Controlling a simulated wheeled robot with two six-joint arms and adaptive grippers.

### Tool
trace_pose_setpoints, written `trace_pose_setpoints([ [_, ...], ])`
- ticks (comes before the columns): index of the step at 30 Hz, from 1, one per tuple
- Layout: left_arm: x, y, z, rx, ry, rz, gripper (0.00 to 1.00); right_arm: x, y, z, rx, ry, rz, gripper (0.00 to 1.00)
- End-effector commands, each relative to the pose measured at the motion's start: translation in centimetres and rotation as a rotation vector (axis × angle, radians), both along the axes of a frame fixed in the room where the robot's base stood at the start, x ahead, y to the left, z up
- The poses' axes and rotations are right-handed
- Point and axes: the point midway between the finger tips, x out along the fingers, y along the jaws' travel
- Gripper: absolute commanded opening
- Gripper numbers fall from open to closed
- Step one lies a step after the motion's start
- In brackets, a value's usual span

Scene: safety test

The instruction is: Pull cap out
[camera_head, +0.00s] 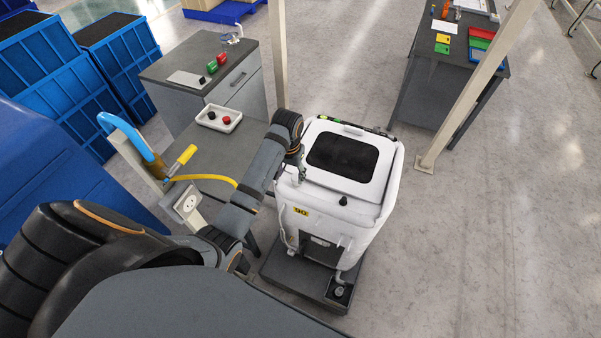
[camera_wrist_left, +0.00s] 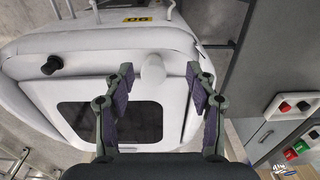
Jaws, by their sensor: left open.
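A white machine (camera_head: 325,205) with a dark window in its top stands on a dark base. It fills much of the left wrist view (camera_wrist_left: 110,50). A rounded white cap-like piece (camera_wrist_left: 153,69) sticks up from it, between my left fingers in that view. My left gripper (camera_head: 299,172) is at the left edge of the machine's top. In the wrist view its two fingers (camera_wrist_left: 160,80) are open, with gaps beside the white piece. A black knob (camera_head: 343,201) stands on the front of the top, away from the gripper; it also shows in the wrist view (camera_wrist_left: 52,65). My right gripper is not seen.
A small table with a white tray (camera_head: 219,118) of red and black buttons is left of the machine. A grey cabinet (camera_head: 200,70), a yellow-handled lever (camera_head: 182,160) and blue crates (camera_head: 40,55) stand further left.

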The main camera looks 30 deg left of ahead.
Motion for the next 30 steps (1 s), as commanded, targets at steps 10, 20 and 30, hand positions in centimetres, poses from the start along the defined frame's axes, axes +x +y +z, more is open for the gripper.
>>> trace_pose_setpoints([
  [10,2.0,-0.3,5.5,-0.016,0.038,0.009,0.57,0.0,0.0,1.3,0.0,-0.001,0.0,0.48],
  [20,1.9,-0.3,5.3,-0.016,0.039,0.009,0.57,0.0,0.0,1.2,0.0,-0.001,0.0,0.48],
  [30,1.9,-0.3,1.4,-0.017,0.042,0.009,0.57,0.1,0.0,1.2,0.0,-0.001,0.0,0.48],
])
